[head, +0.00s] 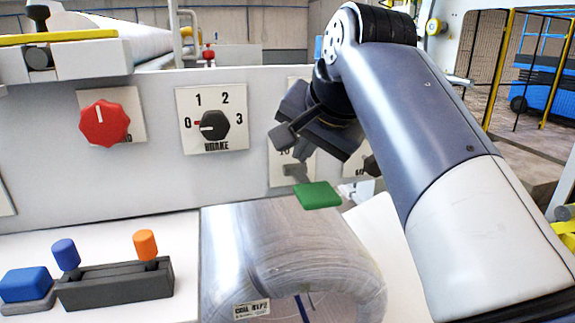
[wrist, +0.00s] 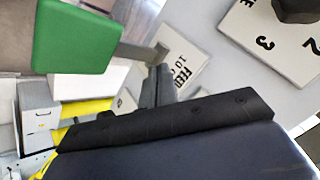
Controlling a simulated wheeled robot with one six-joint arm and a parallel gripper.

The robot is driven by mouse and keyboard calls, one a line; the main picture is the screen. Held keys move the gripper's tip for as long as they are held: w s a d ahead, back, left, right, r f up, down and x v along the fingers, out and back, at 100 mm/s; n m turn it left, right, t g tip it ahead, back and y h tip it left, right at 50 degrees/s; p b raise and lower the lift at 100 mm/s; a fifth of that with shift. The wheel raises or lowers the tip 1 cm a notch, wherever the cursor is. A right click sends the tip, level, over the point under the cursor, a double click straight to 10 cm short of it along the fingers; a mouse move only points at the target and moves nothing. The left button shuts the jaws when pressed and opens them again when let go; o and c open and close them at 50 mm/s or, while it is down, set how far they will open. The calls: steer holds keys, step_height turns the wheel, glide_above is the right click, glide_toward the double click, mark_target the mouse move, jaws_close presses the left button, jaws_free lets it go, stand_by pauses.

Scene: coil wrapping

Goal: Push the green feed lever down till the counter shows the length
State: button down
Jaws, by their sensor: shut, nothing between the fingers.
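The green feed lever (head: 318,194) has a flat green paddle that sticks out from the panel above the coil in the head view. In the wrist view the paddle (wrist: 75,38) fills the upper left, with a grey arm running right to a plate marked FEED (wrist: 180,62). My gripper (head: 298,170) is shut and empty, just above and left of the paddle in the head view. Its fingers (wrist: 158,72) show close to the lever's arm in the wrist view; I cannot tell if they touch it. No counter reading is legible; my gripper partly covers the plate behind it.
A wrapped coil (head: 265,245) lies below the lever. A red knob (head: 103,123) and a black BRAKE knob (head: 214,125), its mark near 0, are on the panel. A dark block (head: 115,284) with blue and orange knobs stands at the lower left.

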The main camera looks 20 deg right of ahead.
mark_target(303, 179)
step_height(303, 179, up, 3)
steer(key=p, duration=0.2)
steer(key=shift+w+p, duration=0.15)
steer(key=shift+p, duration=0.15)
steer(key=shift+r, duration=1)
steer(key=shift+f, duration=0.15)
step_height(303, 179, down, 2)
steer(key=shift+f, duration=0.1)
steer(key=shift+f+b, duration=0.2)
steer(key=shift+b, duration=0.7)
step_height(303, 179, up, 7)
steer(key=p, duration=0.1)
steer(key=shift+f, duration=0.2)
steer(key=shift+a, duration=0.1)
